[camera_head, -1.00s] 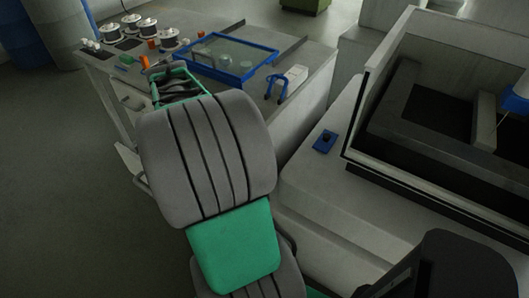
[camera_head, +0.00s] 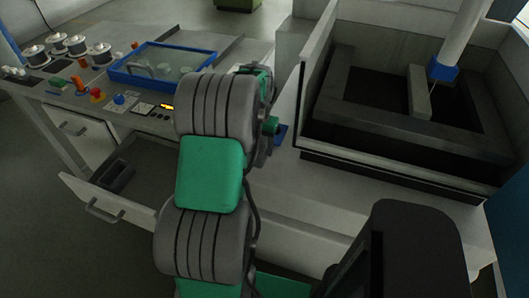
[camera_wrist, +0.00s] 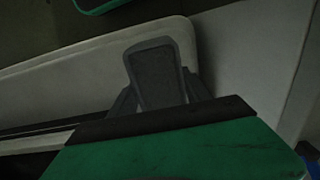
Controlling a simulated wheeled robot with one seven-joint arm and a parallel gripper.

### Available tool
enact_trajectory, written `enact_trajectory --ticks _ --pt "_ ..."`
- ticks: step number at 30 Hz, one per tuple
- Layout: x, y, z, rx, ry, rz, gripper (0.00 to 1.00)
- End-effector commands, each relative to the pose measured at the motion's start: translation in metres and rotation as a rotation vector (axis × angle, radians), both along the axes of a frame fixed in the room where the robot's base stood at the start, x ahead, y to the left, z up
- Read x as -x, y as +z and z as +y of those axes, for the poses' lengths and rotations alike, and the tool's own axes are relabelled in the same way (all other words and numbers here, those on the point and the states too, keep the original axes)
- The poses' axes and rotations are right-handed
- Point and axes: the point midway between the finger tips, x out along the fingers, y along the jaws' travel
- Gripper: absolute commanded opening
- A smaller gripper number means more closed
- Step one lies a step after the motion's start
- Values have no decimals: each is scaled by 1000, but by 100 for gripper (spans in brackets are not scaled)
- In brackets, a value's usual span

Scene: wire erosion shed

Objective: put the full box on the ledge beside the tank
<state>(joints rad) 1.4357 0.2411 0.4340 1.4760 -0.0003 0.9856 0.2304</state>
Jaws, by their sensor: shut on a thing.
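In the head view my folded arm hides the gripper and the held box. The tank (camera_head: 395,166) stands at the right with a clear front and dark inside. The pale ledge (camera_head: 318,198) runs in front of it and to its left. In the wrist view a pale surface lies behind the box; I cannot tell the gap between them.
A bench at left carries spools (camera_head: 75,44), a blue-framed tray (camera_head: 118,76) and controls. Its drawer (camera_head: 152,188) is open with a dark object (camera_head: 121,178) inside.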

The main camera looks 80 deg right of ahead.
Motion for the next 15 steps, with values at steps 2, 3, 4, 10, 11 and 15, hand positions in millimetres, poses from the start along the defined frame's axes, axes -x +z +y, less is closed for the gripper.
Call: enact_trajectory --ticks 2,3,4,10,11,15 --pt "3 -19 -12 -7 -1 1 0" --pt "4 -26 -19 -6 0 0 0" --pt "4 -31 -22 -7 0 0 0" --pt "6 -50 -38 -4 1 1 0" --pt "6 -53 -39 -5 2 1 0" --pt "6 -75 -38 -5 2 1 0"
